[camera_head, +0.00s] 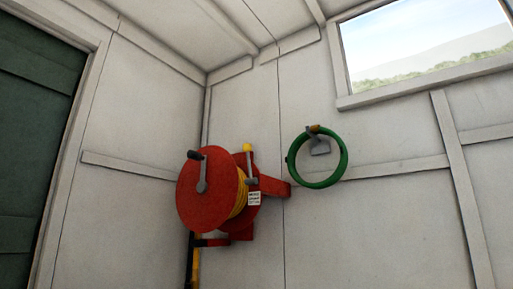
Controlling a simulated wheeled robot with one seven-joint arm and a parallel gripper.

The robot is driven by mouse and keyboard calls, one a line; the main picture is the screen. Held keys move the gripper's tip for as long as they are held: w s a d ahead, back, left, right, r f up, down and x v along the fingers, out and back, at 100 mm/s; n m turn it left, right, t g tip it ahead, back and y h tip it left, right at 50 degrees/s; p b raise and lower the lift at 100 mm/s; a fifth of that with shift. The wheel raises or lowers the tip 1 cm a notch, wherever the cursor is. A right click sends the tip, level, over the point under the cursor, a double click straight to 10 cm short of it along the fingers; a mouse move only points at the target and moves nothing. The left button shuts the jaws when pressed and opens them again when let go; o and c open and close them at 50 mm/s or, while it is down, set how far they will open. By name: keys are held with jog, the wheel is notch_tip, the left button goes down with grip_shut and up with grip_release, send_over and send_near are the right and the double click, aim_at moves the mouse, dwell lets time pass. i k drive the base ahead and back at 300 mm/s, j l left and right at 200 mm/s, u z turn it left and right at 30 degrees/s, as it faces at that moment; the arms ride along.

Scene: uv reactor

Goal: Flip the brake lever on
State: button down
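A red hose reel (205,200) is mounted on the white wall near the corner. A thin upright lever with a yellow knob (248,148) stands at the right side of the reel; it looks like the brake lever. Its grey rod runs down to a pivot by a small white label (254,198) with dark print too small to read. A grey crank with a black handle (195,155) is on the reel's front face. Yellow hose (241,194) is wound behind the front disc. My gripper is not in view.
A coiled green hose (345,160) hangs on a wall hook (319,147) to the right of the reel. A dark green door (35,130) is at the left. A window (425,45) is at the upper right. Black and yellow upright parts (195,265) show below the reel.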

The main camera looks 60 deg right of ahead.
aim_at(247, 146)
jog(key=z, duration=1.25)
